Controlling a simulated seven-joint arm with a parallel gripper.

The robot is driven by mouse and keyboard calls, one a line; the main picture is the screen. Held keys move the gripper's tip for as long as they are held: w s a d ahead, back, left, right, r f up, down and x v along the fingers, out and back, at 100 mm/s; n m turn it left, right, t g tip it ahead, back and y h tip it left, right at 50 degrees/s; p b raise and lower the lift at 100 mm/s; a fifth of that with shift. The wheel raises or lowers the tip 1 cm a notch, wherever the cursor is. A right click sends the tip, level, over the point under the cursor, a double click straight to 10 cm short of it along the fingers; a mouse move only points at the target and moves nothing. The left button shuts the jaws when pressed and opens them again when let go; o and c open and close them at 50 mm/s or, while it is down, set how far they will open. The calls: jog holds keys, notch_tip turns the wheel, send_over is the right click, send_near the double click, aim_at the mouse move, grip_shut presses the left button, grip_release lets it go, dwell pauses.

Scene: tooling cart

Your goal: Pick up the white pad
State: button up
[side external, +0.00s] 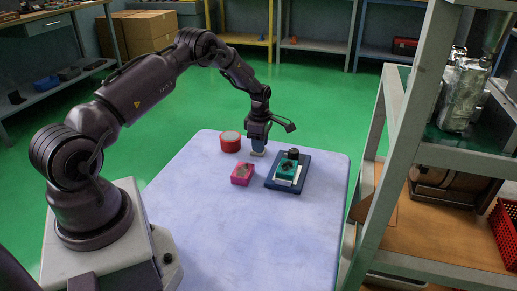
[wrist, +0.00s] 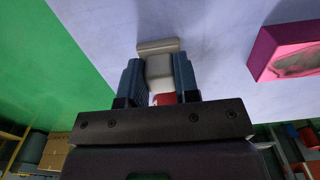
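The white pad (wrist: 158,47) is a small off-white piece with a wide flat end and a narrower block behind it. In the wrist view its narrower block sits between the two blue fingers of my gripper (wrist: 160,80), which appear to touch it on both sides. In the side view my gripper (side external: 258,146) points down over the far part of the table, and the pale end of the pad (side external: 258,153) shows just below the fingertips. I cannot tell whether the pad touches the tabletop.
A red roll (side external: 230,141) stands left of my gripper. A pink box (side external: 242,174) lies nearer the camera. A dark blue tray (side external: 302,163) at right holds a teal item, a black item and a white piece. The table's (side external: 245,235) near part is clear. A grey shelf frame (side external: 405,135) rises at right.

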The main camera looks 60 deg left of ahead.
jog(key=shift+c, duration=0.9)
jog(key=shift+r, duration=0.5)
notch_tip(320, 180, up, 2)
jog(key=shift+r, duration=0.25)
jog(key=s+d+r, duration=0.7)
jog(key=s+r, duration=0.2)
jog(key=s, duration=0.3)
jog(key=shift+d+r, duration=0.15)
jog(key=shift+r, duration=0.1)
